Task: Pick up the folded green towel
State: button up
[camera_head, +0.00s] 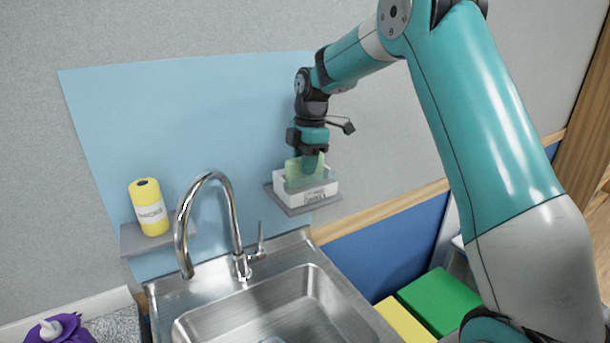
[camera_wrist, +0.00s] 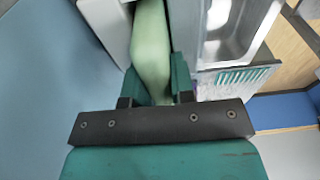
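The folded green towel (camera_head: 296,172) is pale green and stands upright in a white labelled box (camera_head: 318,193) on a small grey wall shelf. Its upper part shows above the rim; its lower part is hidden in the box. My gripper (camera_head: 309,168) points down over the box, with its fingers at the towel's upper part. In the wrist view, the towel (camera_wrist: 150,45) fills the gap between the two teal fingers of my gripper (camera_wrist: 158,82), which appear shut on it, one on each side.
A steel sink (camera_head: 265,310) with a curved tap (camera_head: 236,215) is below and left of the box. A yellow bottle (camera_head: 149,208) stands on another grey shelf (camera_head: 131,240). The blue wall panel (camera_head: 190,120) is close behind my gripper. Green (camera_head: 438,302) and yellow blocks lie lower right.

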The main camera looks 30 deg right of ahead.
jog(key=shift+c, duration=0.6)
jog(key=shift+r, duration=0.1)
notch_tip(320, 180, up, 10)
jog(key=shift+f, duration=0.15)
notch_tip(320, 180, up, 18)
jog(key=p, duration=1.5)
